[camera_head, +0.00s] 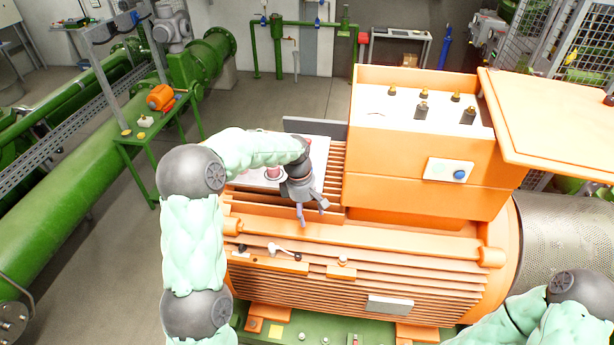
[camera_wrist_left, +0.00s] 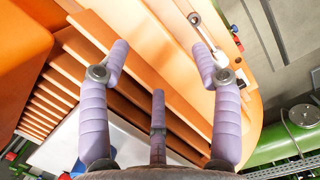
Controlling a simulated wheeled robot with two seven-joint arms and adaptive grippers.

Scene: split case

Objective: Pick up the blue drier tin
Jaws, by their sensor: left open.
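I cannot make out a blue drier tin for certain. In the head view, my left gripper (camera_head: 312,211) hangs over the ribbed orange motor housing (camera_head: 350,268), beside a pale tray (camera_head: 318,158). Its fingers are spread and empty; the left wrist view shows them (camera_wrist_left: 160,52) apart above orange ribs, with nothing between them. A small blue patch (camera_wrist_left: 79,167) shows by the pale tray's edge in the left wrist view, too small to identify. A pinkish round item (camera_head: 272,172) stands on the tray, left of the gripper. My right gripper is out of view.
An orange terminal box (camera_head: 420,140) with posts on top rises right of the gripper; its orange lid (camera_head: 550,125) sticks out to the right. A lever with a dark knob (camera_head: 284,251) lies on the housing below the gripper. Green pipes (camera_head: 100,190) run at left.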

